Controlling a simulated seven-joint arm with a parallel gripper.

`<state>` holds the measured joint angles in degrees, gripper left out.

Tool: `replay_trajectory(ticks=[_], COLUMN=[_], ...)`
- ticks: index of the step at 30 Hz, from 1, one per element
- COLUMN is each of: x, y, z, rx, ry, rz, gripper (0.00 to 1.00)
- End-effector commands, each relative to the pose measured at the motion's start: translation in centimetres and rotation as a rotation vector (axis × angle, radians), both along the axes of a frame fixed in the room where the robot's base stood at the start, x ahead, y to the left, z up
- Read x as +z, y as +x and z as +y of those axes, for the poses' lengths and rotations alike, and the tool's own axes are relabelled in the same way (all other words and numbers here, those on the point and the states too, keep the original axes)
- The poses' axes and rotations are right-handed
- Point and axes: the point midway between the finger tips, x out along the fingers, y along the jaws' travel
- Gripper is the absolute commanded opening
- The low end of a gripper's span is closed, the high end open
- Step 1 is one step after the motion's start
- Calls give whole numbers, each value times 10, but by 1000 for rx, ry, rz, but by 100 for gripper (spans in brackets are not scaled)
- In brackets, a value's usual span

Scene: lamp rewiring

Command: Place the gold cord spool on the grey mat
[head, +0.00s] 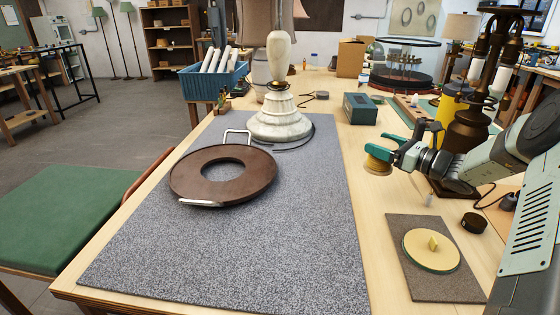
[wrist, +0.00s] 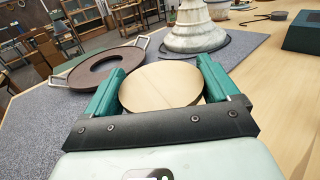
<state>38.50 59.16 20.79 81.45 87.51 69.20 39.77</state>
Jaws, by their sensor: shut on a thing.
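The gold cord spool (head: 377,165) has a flat, round tan end that faces the wrist view (wrist: 160,87). My gripper (head: 376,156) has teal fingers shut on the spool, one on each side of it. The spool is held off to the right of the large grey mat (head: 300,230), over bare wood; its exact height is hard to tell. In the wrist view the grey mat (wrist: 35,130) lies beyond and to the left of my gripper (wrist: 160,80). The underside of the spool is hidden.
On the grey mat are a brown ring tray (head: 185,178) with metal handles and a white lamp base (head: 280,122). A blue-grey box (head: 360,108) stands behind my gripper. A smaller brownish mat (head: 405,285) holds a yellow disc (head: 432,258). The grey mat's front is clear.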

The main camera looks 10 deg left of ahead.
Motion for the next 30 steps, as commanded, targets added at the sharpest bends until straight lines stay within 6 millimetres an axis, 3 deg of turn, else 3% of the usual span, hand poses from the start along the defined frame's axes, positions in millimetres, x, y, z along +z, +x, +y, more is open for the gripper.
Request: replay_trajectory(ticks=[9,13,19,25,30], x=[8,9,3,-34,-52], y=[-64,-91,-112,-113,-112], z=[123,156,178,180,179], rx=[143,184,212,214,213], ry=[6,0,-3,-2,-4], rz=[-3,-1,2,4,0], gripper=[48,48,48,48,48])
